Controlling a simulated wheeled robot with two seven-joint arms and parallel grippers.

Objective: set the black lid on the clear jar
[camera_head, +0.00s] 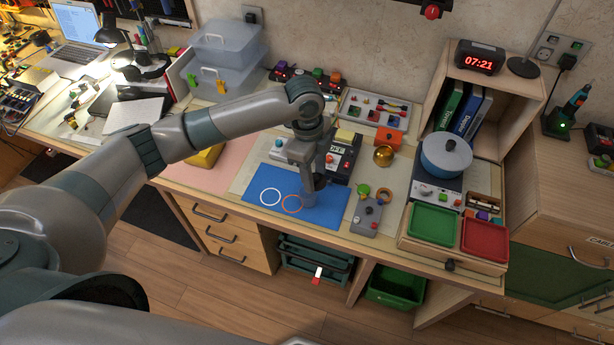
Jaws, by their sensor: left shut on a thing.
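My left gripper (306,180) comes down over the right part of the blue mat (334,212). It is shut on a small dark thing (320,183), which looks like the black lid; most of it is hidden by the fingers. Just below is a bluish, see-through shape (309,199) on the mat, which may be the clear jar. I cannot tell whether the dark thing touches it. A white ring (270,190) and an orange ring (283,209) are marked on the mat to the left. My right gripper is not in view.
A grey box with knobs (367,214) stands right of the mat. A black meter (340,157) stands close behind the gripper. A gold ball (383,155), a blue pot (446,155), a green tray (434,224) and a red tray (484,240) are further right. The mat's front left is clear.

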